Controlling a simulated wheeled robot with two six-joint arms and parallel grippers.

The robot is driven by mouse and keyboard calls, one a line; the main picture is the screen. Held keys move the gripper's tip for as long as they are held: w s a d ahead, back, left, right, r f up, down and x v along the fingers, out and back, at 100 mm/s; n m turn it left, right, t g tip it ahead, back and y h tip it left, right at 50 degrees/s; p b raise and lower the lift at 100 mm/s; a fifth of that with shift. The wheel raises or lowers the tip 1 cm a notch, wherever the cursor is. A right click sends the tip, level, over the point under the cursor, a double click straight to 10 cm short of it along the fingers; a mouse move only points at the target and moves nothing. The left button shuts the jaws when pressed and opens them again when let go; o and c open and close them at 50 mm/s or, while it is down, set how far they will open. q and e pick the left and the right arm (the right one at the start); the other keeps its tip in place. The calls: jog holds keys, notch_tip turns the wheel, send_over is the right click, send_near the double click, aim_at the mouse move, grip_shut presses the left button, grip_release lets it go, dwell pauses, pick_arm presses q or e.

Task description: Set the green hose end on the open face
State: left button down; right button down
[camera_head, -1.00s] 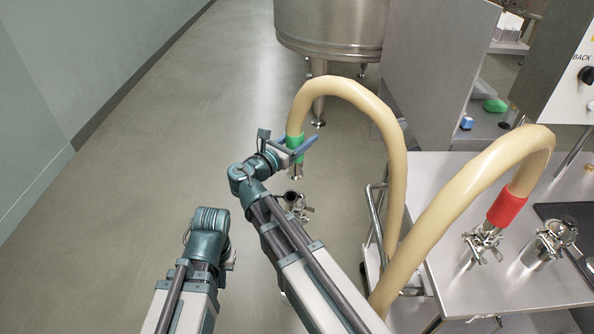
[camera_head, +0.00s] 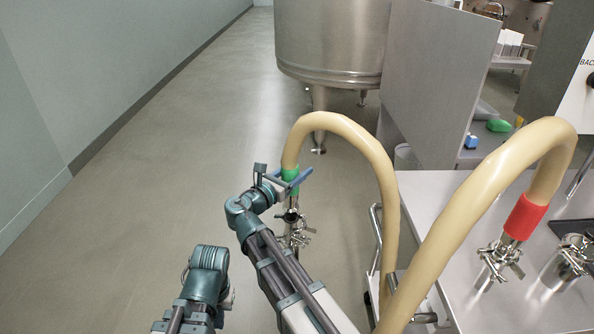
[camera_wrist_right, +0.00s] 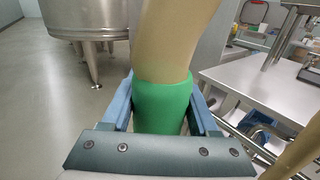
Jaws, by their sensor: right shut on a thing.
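The green hose end (camera_head: 290,181) is the green-cuffed tip of a beige hose and points down. My right gripper (camera_head: 291,179) is shut on the green cuff, which also shows between the blue fingers in the right wrist view (camera_wrist_right: 162,106). A steel fitting with an open clamp (camera_head: 296,236) stands right below it. The hose's metal tip is at or just above the open face (camera_head: 291,215); I cannot tell whether they touch. My left gripper (camera_head: 226,296) is low at the left, its fingers mostly hidden behind its wrist.
A second hose end with a red cuff (camera_head: 525,217) sits on a clamped fitting on the steel table (camera_head: 440,190) at right. A large steel vat (camera_head: 330,45) stands behind. The floor at left is clear.

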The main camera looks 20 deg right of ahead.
jog(key=f+b, duration=0.5)
jog(key=shift+w+d+f, duration=0.1)
jog(key=shift+w+f, duration=0.05)
jog(key=shift+w, duration=0.4)
dwell(0.8)
jog(key=shift+f, duration=0.2)
dwell(0.8)
jog(key=shift+c, duration=0.4)
grip_release()
